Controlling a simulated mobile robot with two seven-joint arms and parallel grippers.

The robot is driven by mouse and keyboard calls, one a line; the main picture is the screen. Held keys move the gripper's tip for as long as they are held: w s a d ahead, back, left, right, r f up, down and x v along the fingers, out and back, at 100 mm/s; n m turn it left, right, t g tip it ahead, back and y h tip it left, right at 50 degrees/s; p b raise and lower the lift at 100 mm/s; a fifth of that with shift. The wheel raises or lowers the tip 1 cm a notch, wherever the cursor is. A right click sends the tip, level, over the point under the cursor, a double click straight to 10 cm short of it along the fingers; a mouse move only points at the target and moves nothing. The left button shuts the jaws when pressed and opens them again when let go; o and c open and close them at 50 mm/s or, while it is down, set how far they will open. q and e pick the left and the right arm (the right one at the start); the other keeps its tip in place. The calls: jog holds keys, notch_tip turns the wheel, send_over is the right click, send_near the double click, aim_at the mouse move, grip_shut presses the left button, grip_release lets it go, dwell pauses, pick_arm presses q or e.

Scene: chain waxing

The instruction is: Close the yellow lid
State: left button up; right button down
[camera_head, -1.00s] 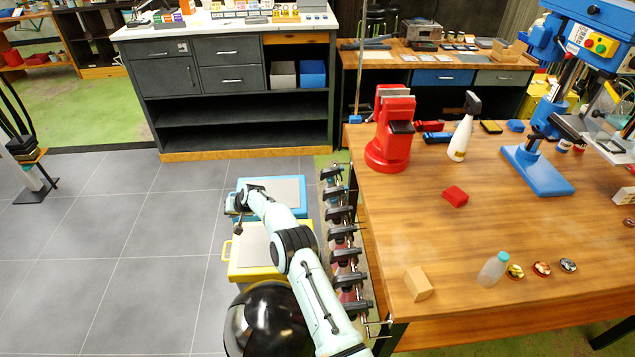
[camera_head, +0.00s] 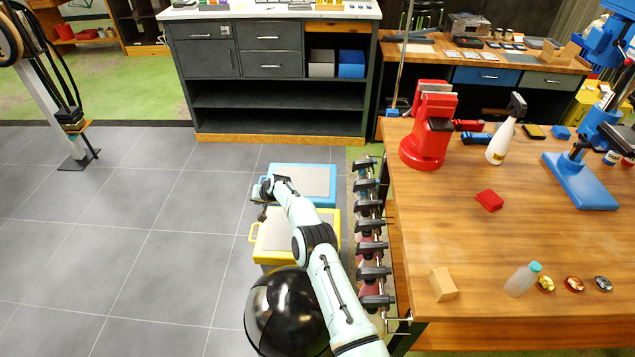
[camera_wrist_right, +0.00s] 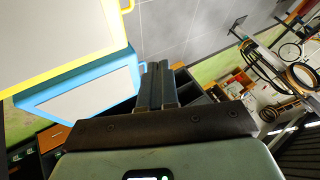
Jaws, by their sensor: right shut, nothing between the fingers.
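The yellow lid (camera_head: 330,232) has a grey top panel and a yellow handle on its left side. It lies flat on a low box on the floor, and my right arm crosses over part of it. In the right wrist view the yellow lid (camera_wrist_right: 50,35) fills the upper left. My right gripper (camera_head: 265,198) is above the left edge of the blue-lidded box, just beyond the yellow lid. In the right wrist view, my right gripper (camera_wrist_right: 157,72) has its fingers together with nothing between them. My left gripper is not in view.
The blue-lidded box (camera_head: 318,180) stands directly behind the yellow one. A rack of black clamps (camera_head: 370,230) runs along their right side, beside the wooden workbench (camera_head: 470,250). A dark cabinet (camera_head: 280,110) stands behind.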

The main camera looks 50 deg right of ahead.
jog(key=w+a+r, duration=0.2)
jog(key=a+r, duration=0.5)
jog(key=r, duration=0.1)
jog(key=shift+w+a+r, duration=0.15)
jog(key=shift+w+r, duration=0.2)
